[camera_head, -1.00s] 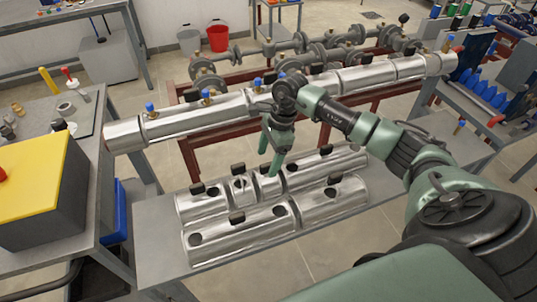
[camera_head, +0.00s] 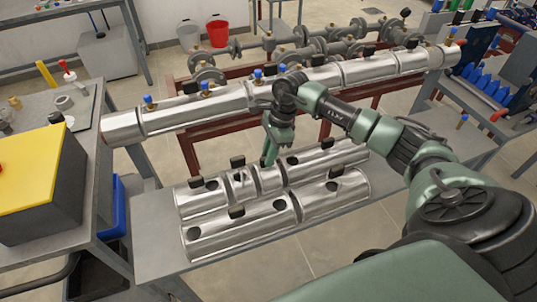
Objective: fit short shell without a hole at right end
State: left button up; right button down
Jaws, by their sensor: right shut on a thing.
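Silver half-round shells with black knobs lie in two rows on the grey bench. A short shell without a visible hole (camera_head: 269,181) is in the back row, between a short shell with a hole (camera_head: 241,186) and a longer shell (camera_head: 340,156). My right gripper (camera_head: 268,162) reaches down over the holeless short shell and is shut on its knob, which the fingers largely hide. The shell still sits in the row. The shell-clad pipe (camera_head: 195,115) runs behind; its right end (camera_head: 441,57) is by the right-hand bench. My left gripper is not in view.
Front-row shells (camera_head: 240,232) lie close to the held one. Blue- and black-topped fittings (camera_head: 258,76) stick up from the pipe. A yellow-topped box (camera_head: 35,170) stands at left. The grey bench (camera_head: 160,235) is bare at its left end.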

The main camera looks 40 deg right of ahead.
jog(key=shift+r, duration=0.1)
jog(key=shift+r+p, duration=1.8)
jog(key=shift+r, duration=1.65)
jog(key=shift+f, duration=0.1)
